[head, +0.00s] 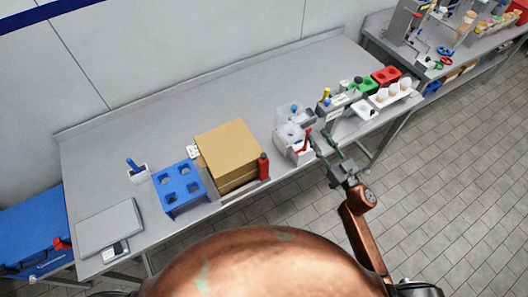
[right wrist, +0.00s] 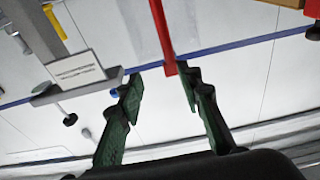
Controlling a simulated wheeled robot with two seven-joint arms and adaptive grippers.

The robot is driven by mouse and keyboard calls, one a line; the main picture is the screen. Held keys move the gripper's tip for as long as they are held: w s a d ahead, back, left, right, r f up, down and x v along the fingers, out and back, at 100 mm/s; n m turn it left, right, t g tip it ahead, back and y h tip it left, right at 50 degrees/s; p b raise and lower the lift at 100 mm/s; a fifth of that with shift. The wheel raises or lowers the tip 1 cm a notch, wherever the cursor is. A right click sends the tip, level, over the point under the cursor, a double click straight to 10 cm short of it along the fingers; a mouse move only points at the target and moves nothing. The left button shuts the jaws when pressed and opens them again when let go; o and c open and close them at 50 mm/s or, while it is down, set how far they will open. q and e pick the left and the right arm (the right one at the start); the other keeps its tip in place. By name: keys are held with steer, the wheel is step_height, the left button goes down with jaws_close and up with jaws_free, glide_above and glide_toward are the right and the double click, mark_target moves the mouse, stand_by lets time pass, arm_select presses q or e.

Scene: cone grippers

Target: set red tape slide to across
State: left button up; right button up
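A slim red piece, likely the red tape slide (head: 306,141), stands out at the front of a white device (head: 291,134) near the table's front edge. In the right wrist view a long red bar (right wrist: 163,35) comes down from the top, its lower end close to the right-hand fingertip. My right gripper (head: 322,143) is in front of the device, just right of the red piece. Its green-padded fingers (right wrist: 160,80) are apart with a clear gap between them. I cannot tell whether a finger touches the bar. My left gripper is not in view.
Left of the device stand a red bottle (head: 264,167), a cardboard box (head: 227,152) and a blue holed rack (head: 179,188). To the right are a grey unit with a yellow part (head: 326,96), a green block (head: 361,86) and a red block (head: 386,77). The table's back left is clear.

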step_height(320, 180, up, 5)
steer(key=s+a+n+y, duration=0.1)
steer(key=a+n+y, duration=0.1)
steer(key=a, duration=0.1)
steer(key=n+g+y, duration=0.6)
steer(key=n+g, duration=0.1)
steer(key=g, duration=0.5)
glide_toward(263, 155)
steer(key=a, duration=0.3)
steer(key=x, duration=0.3)
steer(key=w+p+x, duration=0.1)
steer(key=x, duration=0.3)
steer(key=shift+d, duration=0.1)
steer(key=shift+c, duration=0.5)
jaws_close()
